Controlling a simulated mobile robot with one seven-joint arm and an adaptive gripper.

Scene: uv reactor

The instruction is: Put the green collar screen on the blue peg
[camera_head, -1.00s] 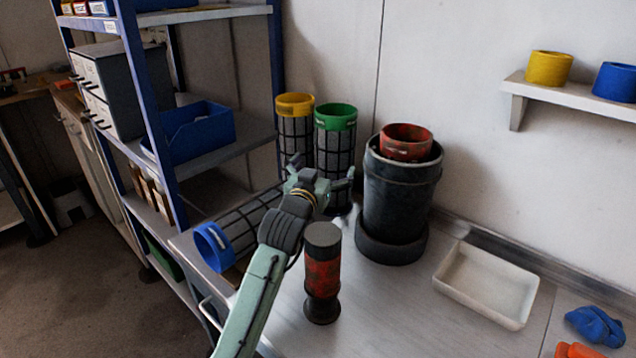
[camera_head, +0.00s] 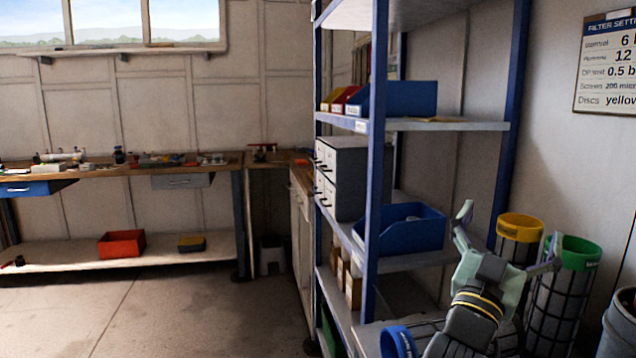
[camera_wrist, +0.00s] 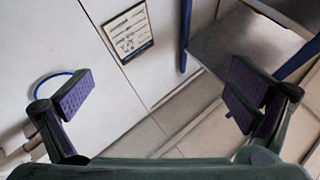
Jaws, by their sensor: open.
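The green collar screen (camera_head: 555,300) stands upright at the lower right of the head view, a dark mesh cylinder with a green collar on top. My gripper (camera_head: 509,229) is open and empty. In the head view its fingers overlap the yellow and green collar screens; I cannot tell the gap in depth. In the wrist view the gripper (camera_wrist: 158,95) has wide-spread pads with nothing between them. No blue peg can be made out in either current view.
A yellow collar screen (camera_head: 519,228) stands left of the green one. A blue collar screen (camera_head: 399,343) lies on its side, partly cut off. The blue-post shelf (camera_head: 375,160) holds a blue bin (camera_head: 405,235). A dark container (camera_head: 622,325) is at the right edge.

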